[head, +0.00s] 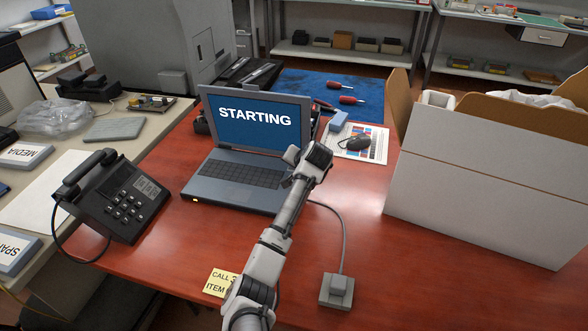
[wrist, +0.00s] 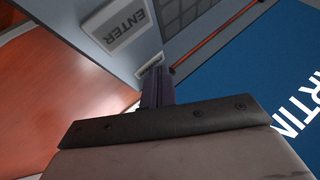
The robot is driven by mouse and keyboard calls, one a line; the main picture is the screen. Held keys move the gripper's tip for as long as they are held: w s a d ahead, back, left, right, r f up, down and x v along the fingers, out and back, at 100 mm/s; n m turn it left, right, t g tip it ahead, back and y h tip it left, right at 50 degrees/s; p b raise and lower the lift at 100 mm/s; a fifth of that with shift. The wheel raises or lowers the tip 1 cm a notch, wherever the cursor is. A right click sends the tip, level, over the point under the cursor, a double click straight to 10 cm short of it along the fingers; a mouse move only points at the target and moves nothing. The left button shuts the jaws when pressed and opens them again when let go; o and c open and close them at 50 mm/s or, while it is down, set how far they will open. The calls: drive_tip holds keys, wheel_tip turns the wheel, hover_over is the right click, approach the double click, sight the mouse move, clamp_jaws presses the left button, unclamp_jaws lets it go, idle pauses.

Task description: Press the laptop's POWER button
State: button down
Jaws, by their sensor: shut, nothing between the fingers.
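The open laptop (head: 237,172) stands on the red table, its screen (head: 257,121) blue with the word STARTING. The screen also shows in the wrist view (wrist: 265,90), at the right. In the wrist view a key marked ENTER (wrist: 125,27) lies on the laptop's deck. A small yellow light (head: 195,200) shows at the laptop's front left.
A black desk phone (head: 116,197) stands left of the laptop. A large white box (head: 480,190) fills the right side. A corded grey block (head: 337,290) and a yellow note (head: 219,283) lie at the front.

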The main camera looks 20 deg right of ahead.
drive_tip(key=shift+r, duration=0.1)
drive_tip(key=shift+r+p, duration=0.65)
wheel_tip(320, 180, up, 5)
drive_tip(key=p, duration=0.4)
idle(0.7)
